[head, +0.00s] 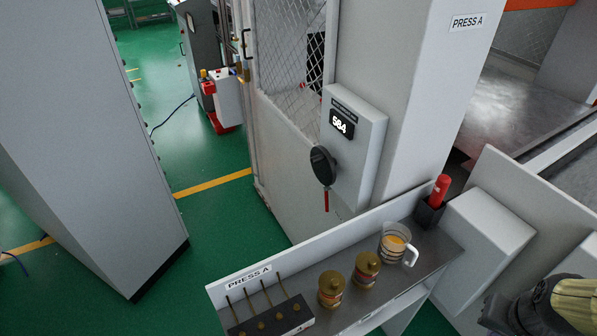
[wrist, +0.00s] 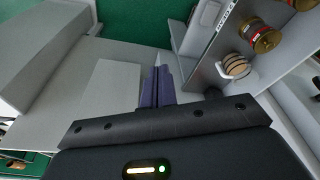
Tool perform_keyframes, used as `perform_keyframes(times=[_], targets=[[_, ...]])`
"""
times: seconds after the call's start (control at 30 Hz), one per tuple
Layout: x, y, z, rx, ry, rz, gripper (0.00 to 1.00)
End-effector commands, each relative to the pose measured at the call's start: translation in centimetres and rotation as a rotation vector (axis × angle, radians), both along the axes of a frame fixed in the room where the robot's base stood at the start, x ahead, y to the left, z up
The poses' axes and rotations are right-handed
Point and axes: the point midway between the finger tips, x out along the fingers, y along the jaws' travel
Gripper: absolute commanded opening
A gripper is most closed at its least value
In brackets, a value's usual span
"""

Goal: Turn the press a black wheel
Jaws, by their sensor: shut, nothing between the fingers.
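The black wheel (head: 323,166) is a round dark disc on the front of a grey control box (head: 368,150) marked with the number 584. A red handle (head: 327,201) hangs from its lower edge. The box is fixed to the grey press column labelled PRESS A (head: 420,90). My gripper (wrist: 156,86) shows in the wrist view with its two dark purple fingers closed together and nothing between them. The wheel is not in the wrist view. In the head view my gripper's fingers cannot be made out, and nothing of mine is near the wheel.
A shelf (head: 438,248) below the box holds a glass mug (head: 394,243), two brass-lidded jars (head: 332,291), a red-handled tool in a black holder (head: 431,212), and a block with several thin rods (head: 270,322). A grey cabinet (head: 85,130) stands at left. Green floor lies between.

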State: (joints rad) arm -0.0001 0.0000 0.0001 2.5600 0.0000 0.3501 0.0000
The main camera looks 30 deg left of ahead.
Motion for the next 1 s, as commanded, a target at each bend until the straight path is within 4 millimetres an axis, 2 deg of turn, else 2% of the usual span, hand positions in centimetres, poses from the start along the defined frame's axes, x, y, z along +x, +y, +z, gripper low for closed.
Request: perform_keyframes(times=[0.43, 0.57, 0.67, 0.77, 0.9, 1.0], targets=[[0.1, 0.0, 0.0, 0.001, -0.002, -0.001, 0.0], [1.6, 1.1, -0.3, 0.017, -0.041, -0.009, 0.0], [4.5, 3.3, -0.9, 0.054, -0.115, -0.032, 0.0], [8.4, 6.9, -1.5, 0.128, -0.225, -0.071, 0.0], [13.8, 13.8, -2.3, 0.285, -0.39, -0.147, 0.0], [16.6, 19.0, -2.6, 0.422, -0.489, -0.213, 0.0]])
